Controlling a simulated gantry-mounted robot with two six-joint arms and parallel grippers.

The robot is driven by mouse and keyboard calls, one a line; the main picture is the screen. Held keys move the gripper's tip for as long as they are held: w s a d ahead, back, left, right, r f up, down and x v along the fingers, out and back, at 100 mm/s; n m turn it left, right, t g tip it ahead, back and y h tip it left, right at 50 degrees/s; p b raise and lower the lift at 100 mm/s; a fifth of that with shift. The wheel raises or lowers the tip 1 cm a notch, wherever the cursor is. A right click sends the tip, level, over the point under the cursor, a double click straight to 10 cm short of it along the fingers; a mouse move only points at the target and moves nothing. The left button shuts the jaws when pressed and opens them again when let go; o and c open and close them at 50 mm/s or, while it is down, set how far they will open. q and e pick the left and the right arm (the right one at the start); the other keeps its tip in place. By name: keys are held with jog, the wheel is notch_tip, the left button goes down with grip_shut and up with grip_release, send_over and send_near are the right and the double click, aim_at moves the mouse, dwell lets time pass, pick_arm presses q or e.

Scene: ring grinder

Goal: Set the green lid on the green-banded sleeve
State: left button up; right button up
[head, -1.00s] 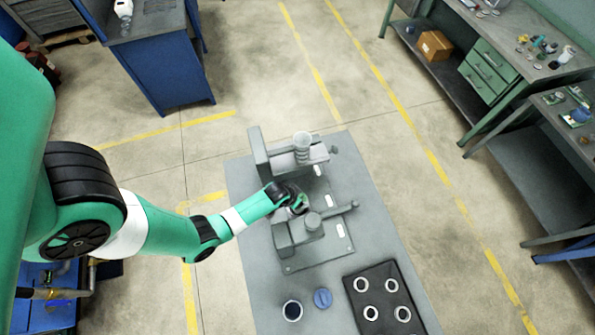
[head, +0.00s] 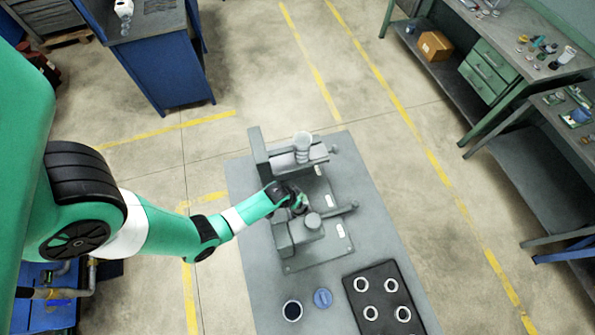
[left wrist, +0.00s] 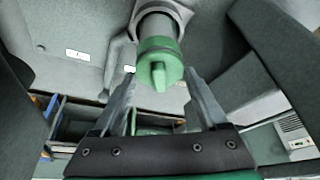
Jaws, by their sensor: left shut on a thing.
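My left gripper (head: 299,202) is at the near machine on the grey table. In the left wrist view its fingers (left wrist: 160,88) stand on both sides of the green lid (left wrist: 159,72) and are shut on it. The lid has a raised green bar across its top. Behind it in that view is a pale grey cylinder (left wrist: 157,25) in line with it, which looks like the sleeve. I cannot tell a green band apart from the lid's edge, or whether lid and sleeve touch. In the head view my gripper mostly hides both. My right gripper is not in view.
A blue lid (head: 323,298) and a dark-mouthed cup (head: 292,311) stand at the table's near end. A black tray (head: 377,325) with several pale rings is to their right. Another grey fixture (head: 258,157) with a stacked cylinder (head: 302,146) stands farther back.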

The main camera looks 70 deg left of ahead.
pick_arm(q)
jog(key=o, duration=1.2)
jog(key=shift+w, duration=0.1)
